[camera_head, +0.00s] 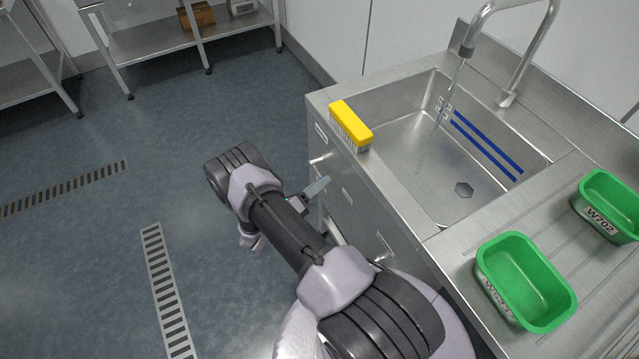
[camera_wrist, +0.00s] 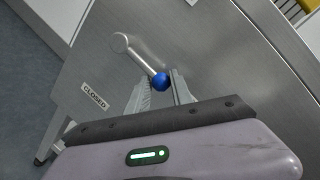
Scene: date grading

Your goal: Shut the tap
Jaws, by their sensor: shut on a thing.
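In the wrist view, a silver lever handle (camera_wrist: 138,52) with a blue ball end (camera_wrist: 161,81) sticks out from a brushed metal panel. My gripper (camera_wrist: 158,84) is shut on the blue ball end, one finger on each side of it. A "CLOSED" label (camera_wrist: 94,96) is on the panel to the left of the gripper. In the head view, the curved tap spout (camera_head: 515,8) stands over the sink, and a thin stream of water (camera_head: 440,112) falls from it. My arm hides most of the gripper and the lever there.
The sink basin (camera_head: 405,160) is set in a steel counter. A yellow-topped brush or block (camera_head: 350,123) lies on its near left rim. Green tubs labelled W702 (camera_head: 608,205) and another (camera_head: 525,282) stand on the drainboard. Open floor lies to the left, with steel shelves behind.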

